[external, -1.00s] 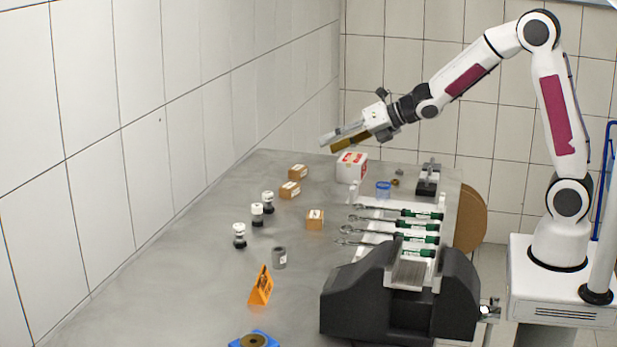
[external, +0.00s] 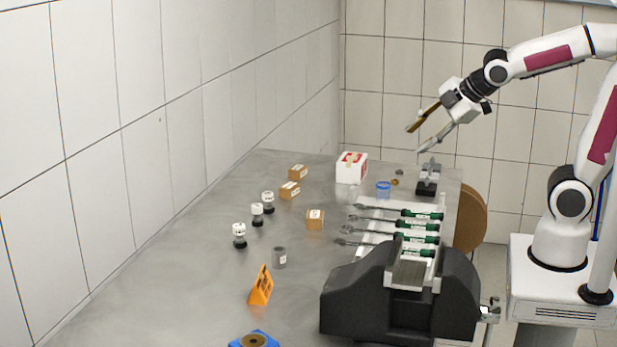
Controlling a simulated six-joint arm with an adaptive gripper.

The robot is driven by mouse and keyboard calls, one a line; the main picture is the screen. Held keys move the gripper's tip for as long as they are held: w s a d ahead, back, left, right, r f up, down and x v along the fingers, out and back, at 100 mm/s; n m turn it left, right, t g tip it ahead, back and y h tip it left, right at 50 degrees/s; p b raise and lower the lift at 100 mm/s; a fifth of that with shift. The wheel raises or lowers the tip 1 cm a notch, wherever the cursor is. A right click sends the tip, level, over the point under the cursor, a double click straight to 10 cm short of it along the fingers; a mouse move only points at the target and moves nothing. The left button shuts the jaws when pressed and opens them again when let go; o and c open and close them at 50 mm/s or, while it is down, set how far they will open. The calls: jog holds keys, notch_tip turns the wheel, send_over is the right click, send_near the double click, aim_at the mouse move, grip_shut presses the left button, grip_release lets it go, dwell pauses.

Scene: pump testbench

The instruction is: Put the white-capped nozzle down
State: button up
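Several small black-and-white pieces stand upright in a row on the left of the grey table. They are a near one (external: 239,235), a middle one (external: 257,215) and a far one (external: 267,202), each with a white top and a dark lower part. I cannot tell which is the white-capped nozzle. My gripper (external: 414,140) is in the air above the table's far right end, well away from them. Its two fingers are spread apart, with nothing visible between them.
Below my gripper are a dark fixture (external: 428,186), a white-red box (external: 352,166) and a blue ring-like cup (external: 383,188). Green-handled tools (external: 420,226) lie behind a black vise (external: 400,300). Small brown boxes (external: 315,219), a grey cylinder (external: 279,257) and an orange sign (external: 261,286) stand mid-table.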

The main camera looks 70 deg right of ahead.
jog(key=s+a+f+m+g+y, duration=0.1)
jog(key=s+a+m, duration=0.2)
jog(key=s+m, duration=0.2)
jog(key=s+a+f+m+g+y, duration=0.1)
jog(key=s+a+f+m, duration=0.1)
jog(key=s, duration=0.9)
jog(key=a+m, duration=0.1)
jog(key=m, duration=0.1)
jog(key=shift+s+m+g, duration=0.2)
jog(key=shift+m+g, duration=0.2)
